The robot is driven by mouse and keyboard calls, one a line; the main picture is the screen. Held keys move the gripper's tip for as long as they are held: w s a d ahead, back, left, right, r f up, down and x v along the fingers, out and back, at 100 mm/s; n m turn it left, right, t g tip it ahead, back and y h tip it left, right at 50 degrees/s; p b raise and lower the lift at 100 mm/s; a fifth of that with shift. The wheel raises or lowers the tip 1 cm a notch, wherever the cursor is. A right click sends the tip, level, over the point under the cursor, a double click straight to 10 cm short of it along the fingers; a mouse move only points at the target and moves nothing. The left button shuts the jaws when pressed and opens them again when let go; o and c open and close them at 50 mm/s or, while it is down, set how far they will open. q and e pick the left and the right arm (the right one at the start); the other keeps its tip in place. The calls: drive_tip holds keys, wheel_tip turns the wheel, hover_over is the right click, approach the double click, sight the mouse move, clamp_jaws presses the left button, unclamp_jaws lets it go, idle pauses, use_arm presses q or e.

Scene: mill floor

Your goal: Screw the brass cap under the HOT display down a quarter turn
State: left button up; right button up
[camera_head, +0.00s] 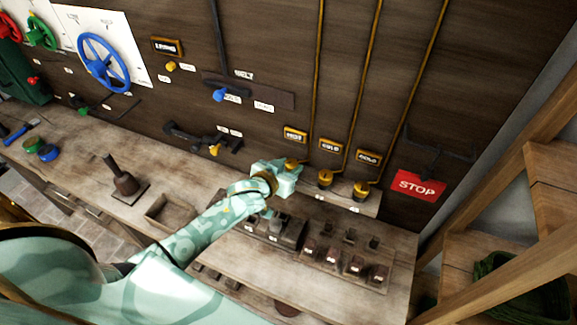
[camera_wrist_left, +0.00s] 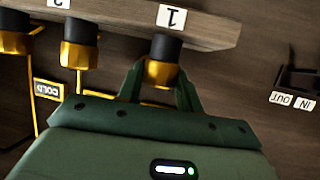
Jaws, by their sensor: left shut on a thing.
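The brass cap (camera_head: 291,162) sits at the left end of a row of three, under a small amber-lettered display (camera_head: 295,134) whose word is too blurred to read surely. My left gripper (camera_head: 287,172) is at this cap and hides much of it. In the left wrist view, turned upside down, the brass cap (camera_wrist_left: 161,73) sits on a black collar by a label "1". The left gripper's two green fingers (camera_wrist_left: 160,86) stand on either side of it, shut on it. My right gripper is in neither view.
Two more brass caps (camera_head: 325,177) (camera_head: 361,188) stand close to the right under COLD displays (camera_head: 331,146). A red STOP sign (camera_head: 419,185) hangs further right. Dark switch blocks (camera_head: 270,229) lie on the bench below the arm. A wooden tray (camera_head: 169,213) is to the left.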

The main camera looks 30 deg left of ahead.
use_arm(q)
drive_tip(key=shift+a+r+m+h+p, duration=0.2)
drive_tip(key=shift+m+h+p, duration=0.4)
drive_tip(key=shift+m+h, duration=0.2)
drive_tip(key=shift+w+a+f+m+g+h, duration=0.15)
drive_tip(key=shift+m+g+h, duration=0.25)
drive_tip(key=shift+m+h, duration=0.35)
drive_tip(key=shift+a+f+m+g+h+b, duration=0.1)
drive_tip(key=shift+m+g+h+b, duration=0.2)
drive_tip(key=shift+m+h+b, duration=0.4)
drive_tip(key=m+g+h+b, duration=0.1)
drive_tip(key=m+h+b, duration=0.1)
drive_tip(key=shift+w+h, duration=0.1)
drive_tip(key=shift+h, duration=0.25)
drive_tip(key=shift+m+g+h, duration=0.3)
drive_tip(key=shift+m+g, duration=0.05)
drive_tip(key=shift+g, duration=0.05)
drive_tip(key=o, duration=1)
